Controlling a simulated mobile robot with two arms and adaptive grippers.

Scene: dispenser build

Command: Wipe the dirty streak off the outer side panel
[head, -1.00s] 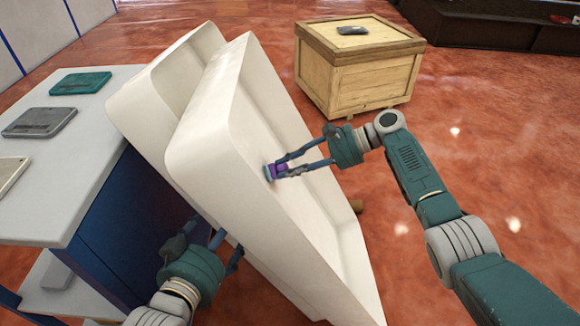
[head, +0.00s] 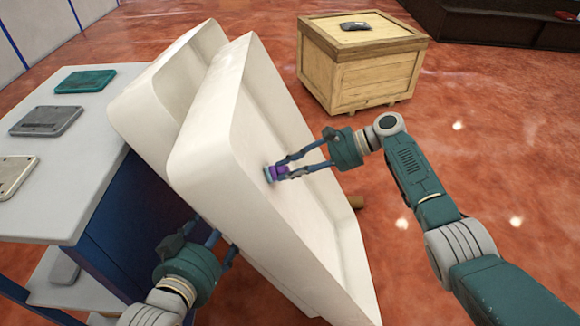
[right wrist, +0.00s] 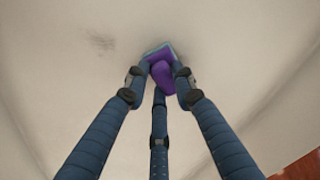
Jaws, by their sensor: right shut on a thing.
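A large white panel (head: 215,125) with raised rims leans at a tilt, with a second white panel (head: 150,110) behind it. My right gripper (head: 280,172) is shut on a purple sponge-like wiper (right wrist: 163,78) with a teal edge, which appears to touch the front panel's inner face. In the right wrist view a faint grey smudge (right wrist: 102,43) shows on the white surface, left of the wiper and apart from it. My left gripper (head: 222,245) is at the panel's lower left edge. Its fingertips are partly hidden by the panel, so I cannot tell its opening.
A wooden crate (head: 360,75) with a dark device (head: 354,25) on top stands behind on the right. A white-topped blue cabinet (head: 75,180) with several flat devices stands at the left. The red floor (head: 480,130) right of my arm is open.

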